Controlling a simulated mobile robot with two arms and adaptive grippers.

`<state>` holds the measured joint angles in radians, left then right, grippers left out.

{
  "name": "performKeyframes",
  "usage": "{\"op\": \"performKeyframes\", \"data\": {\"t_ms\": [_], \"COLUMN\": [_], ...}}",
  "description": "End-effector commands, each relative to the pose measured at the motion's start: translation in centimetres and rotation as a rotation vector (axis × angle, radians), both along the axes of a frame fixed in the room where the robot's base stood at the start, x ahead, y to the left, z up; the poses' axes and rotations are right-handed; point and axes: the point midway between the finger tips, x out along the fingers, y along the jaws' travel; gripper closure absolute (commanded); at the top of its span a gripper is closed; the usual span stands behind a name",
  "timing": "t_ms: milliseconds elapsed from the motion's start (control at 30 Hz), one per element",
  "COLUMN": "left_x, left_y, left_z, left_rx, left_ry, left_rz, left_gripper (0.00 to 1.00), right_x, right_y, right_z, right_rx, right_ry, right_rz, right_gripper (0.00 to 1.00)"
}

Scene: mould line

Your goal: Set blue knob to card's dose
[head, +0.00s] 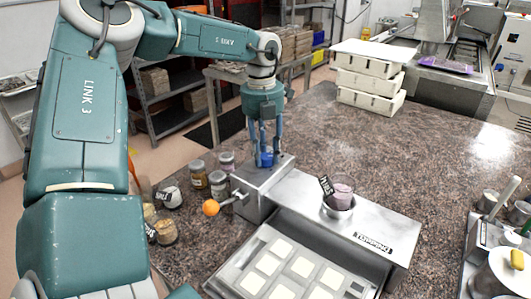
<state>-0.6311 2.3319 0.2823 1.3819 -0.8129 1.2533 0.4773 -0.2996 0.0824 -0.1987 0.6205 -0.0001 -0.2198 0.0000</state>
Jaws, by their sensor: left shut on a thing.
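The blue knob (266,159) sits on top of the metal depositing machine (300,195), at its left end. My left gripper (265,153) points straight down from above, with its fingers shut around the knob. The fingers partly hide the knob, and its dial setting cannot be read. A small black card (326,186) with light lettering stands tilted beside a cup of pinkish-purple material (342,192) on the machine; its writing is too small to read surely. My right gripper is not in view.
A mould tray (285,268) with pale squares lies in front. Stacked white crates (370,80) stand behind; the countertop's right middle is clear.

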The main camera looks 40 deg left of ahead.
Motion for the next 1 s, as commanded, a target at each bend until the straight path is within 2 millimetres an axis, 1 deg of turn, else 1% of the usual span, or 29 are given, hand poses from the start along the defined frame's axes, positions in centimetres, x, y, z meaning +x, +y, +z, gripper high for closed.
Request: {"op": "performKeyframes", "data": {"t_ms": [33,100,133,200,467,567,667,1000], "left_x": [0.5,0.5,0.5,0.5,0.2,0.2,0.2,0.1], "left_y": [0.2,0.2,0.2,0.1,0.1,0.1,0.1,0.5], "left_z": [0.5,0.5,0.5,0.5,0.2,0.6,1.8,8.9], "left_rx": [0.005,0.005,0.005,0.004,0.002,0.002,0.002,0.003], "left_ry": [-0.018,-0.018,-0.018,-0.017,-0.008,-0.008,-0.01,-0.012], "left_rz": [0.002,0.002,0.002,0.002,0.001,0.001,0.003,0.004], "left_gripper": [0.96,0.96,0.64,0.51,0.51,0.51,0.51,0.51], "right_x": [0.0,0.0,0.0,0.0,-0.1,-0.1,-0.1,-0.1], "right_y": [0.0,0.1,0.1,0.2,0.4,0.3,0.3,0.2], "right_z": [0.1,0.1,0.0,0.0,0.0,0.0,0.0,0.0], "right_rx": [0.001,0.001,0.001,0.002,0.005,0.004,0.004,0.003], "right_ry": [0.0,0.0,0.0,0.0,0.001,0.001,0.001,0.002], "right_rz": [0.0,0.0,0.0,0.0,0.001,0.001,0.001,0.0], "right_gripper": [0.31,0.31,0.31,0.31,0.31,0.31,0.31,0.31]}}
